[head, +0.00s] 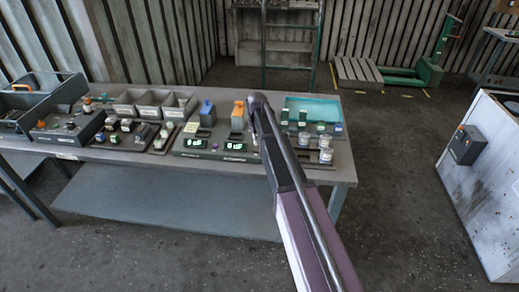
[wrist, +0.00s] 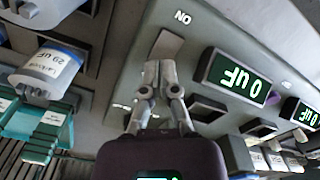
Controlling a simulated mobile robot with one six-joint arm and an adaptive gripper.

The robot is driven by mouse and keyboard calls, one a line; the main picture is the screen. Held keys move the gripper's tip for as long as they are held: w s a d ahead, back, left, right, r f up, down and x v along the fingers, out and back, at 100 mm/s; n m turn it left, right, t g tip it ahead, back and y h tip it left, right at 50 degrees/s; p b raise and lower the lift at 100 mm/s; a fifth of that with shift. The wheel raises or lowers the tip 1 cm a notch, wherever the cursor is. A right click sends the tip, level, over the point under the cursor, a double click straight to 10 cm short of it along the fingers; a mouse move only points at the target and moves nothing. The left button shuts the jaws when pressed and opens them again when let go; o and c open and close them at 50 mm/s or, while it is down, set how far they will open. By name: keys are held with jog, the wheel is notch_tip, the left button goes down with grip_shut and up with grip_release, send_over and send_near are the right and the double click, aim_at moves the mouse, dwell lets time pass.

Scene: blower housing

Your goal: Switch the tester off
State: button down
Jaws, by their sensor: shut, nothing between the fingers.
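The tester (head: 212,153) is a grey panel on the bench with two lit green displays reading 0 uF. In the wrist view the panel fills the middle, with one display (wrist: 236,78) beside my gripper and another at the right edge. A grey switch (wrist: 167,46) sits on the panel near the printed word ON. My gripper (wrist: 159,68) is shut and empty, its fingertips at the lower end of the switch. I cannot tell whether they touch it. The fingers partly cover the switch and a label below it. In the head view my arm hides the gripper.
A teal tray (head: 312,104) and white jars (head: 326,155) stand right of the tester; a jar (wrist: 48,68) is close in the wrist view. Grey bins (head: 150,104) and a dark toolbox (head: 70,88) are to the left. A white cabinet (head: 490,200) stands right, across open floor.

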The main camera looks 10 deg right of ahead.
aim_at(257, 147)
jog(key=shift+f+b, duration=0.55)
jog(key=shift+f, duration=0.1)
dwell(0.5)
jog(key=shift+r, duration=0.2)
jog(key=shift+r+p, duration=3.35)
jog(key=shift+p, duration=0.2)
jog(key=shift+s, duration=0.2)
jog(key=s+d+m, duration=0.1)
jog(key=s+m, duration=0.1)
jog(key=s, duration=2.6)
jog(key=shift+s, duration=0.2)
